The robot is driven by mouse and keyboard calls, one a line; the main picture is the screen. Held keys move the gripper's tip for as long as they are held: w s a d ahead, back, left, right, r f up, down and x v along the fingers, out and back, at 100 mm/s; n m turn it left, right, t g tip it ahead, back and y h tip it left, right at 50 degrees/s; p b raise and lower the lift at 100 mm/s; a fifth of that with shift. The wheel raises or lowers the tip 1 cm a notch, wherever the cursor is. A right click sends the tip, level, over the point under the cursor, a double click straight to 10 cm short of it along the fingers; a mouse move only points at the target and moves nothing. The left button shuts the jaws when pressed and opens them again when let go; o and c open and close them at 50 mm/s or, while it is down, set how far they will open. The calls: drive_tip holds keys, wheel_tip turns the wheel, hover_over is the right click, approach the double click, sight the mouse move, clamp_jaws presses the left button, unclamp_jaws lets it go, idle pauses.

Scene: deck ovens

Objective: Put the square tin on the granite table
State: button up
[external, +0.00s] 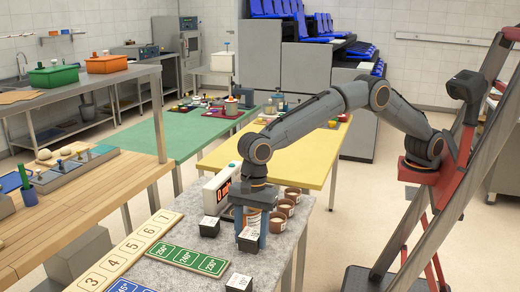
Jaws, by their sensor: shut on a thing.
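The granite table (188,263) is the grey speckled top at the lower middle of the external view. The fingers and a dark box with a white top (248,240) partly hide this item. I cannot tell whether it is the square tin, or whether it touches the table. Two similar dark boxes stand nearby, one to the left (209,226) and one at the front (239,283).
Several brown pots (287,207) stand right of my gripper. A box with a red display (217,192) stands behind it. A cream number board (125,252) and a green number board (188,260) lie to the left. A yellow table (300,155) is behind.

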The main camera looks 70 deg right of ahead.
wheel_tip(320, 180, down, 10)
drive_tip(key=shift+f+p, duration=0.1)
drive_tip(key=shift+p, duration=1)
drive_tip(key=o, duration=1.2)
drive_tip(key=shift+f, duration=0.1)
drive_tip(key=r+b, duration=0.1)
drive_tip(key=r, duration=0.3)
drive_tip(key=d+r+b, duration=0.1)
drive_tip(key=r, duration=0.7)
drive_tip(key=shift+d+r+b, duration=0.15)
drive_tip(key=shift+d+b, duration=0.25)
